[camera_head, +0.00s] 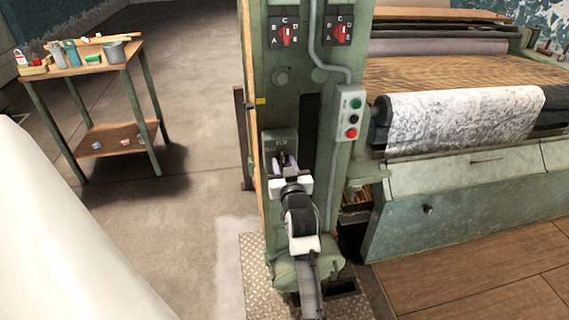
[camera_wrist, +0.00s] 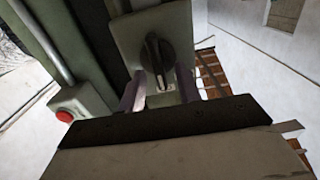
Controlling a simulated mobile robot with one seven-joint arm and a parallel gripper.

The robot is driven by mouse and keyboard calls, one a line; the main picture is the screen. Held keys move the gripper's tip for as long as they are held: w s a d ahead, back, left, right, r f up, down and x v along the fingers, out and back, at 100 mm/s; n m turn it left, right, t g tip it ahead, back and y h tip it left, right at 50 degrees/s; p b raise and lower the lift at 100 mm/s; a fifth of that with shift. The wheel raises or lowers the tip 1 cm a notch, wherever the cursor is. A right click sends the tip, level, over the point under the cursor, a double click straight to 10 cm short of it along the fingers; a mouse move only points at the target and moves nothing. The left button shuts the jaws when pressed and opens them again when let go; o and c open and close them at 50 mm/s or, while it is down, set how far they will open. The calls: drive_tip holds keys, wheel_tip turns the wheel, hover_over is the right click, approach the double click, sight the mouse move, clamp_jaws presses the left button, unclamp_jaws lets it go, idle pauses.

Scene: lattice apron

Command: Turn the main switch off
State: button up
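The main switch looks to be a grey-green box (camera_head: 279,139) on the front of the green machine column, below the upper dials. In the wrist view it shows as a plate (camera_wrist: 186,20) with a dark rotary knob (camera_wrist: 157,56). The knob's grip bar stands roughly upright in that picture, tilted slightly. My gripper (camera_head: 285,161) is in front of the box and hides its lower part in the head view. Its two purplish fingers (camera_wrist: 160,88) are apart, one on each side of the knob's lower part. I cannot tell whether they touch it.
A button box (camera_head: 349,113) with green and red buttons sits right of the switch on the column. Two red lettered dials (camera_head: 287,34) are above. A side table (camera_head: 93,70) with tools stands at left. The roller machine (camera_head: 465,120) fills the right; floor at left is clear.

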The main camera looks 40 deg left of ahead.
drive_tip(key=shift+c, duration=0.4)
clamp_jaws()
drive_tip(key=shift+f+n+b, duration=0.15)
drive_tip(key=shift+n+b, duration=0.15)
drive_tip(key=shift+b, duration=0.1)
drive_tip(key=n+b, duration=0.2)
drive_tip(key=b, duration=0.1)
drive_tip(key=shift+s+a+f+n, duration=0.1)
drive_tip(key=shift+n, duration=0.3)
drive_tip(key=n+b, duration=0.4)
drive_tip(key=n, duration=0.1)
drive_tip(key=shift+s+a+f, duration=0.1)
drive_tip(key=shift+s+a, duration=0.05)
drive_tip(key=n+b, duration=0.4)
drive_tip(key=n, duration=0.1)
drive_tip(key=shift+s+f+n, duration=0.1)
drive_tip(key=shift+f+n, duration=0.05)
drive_tip(key=shift+n, duration=0.25)
drive_tip(key=shift+a+n+b, duration=0.1)
drive_tip(key=shift+n+b, duration=1.2)
drive_tip(key=shift+n, duration=0.5)
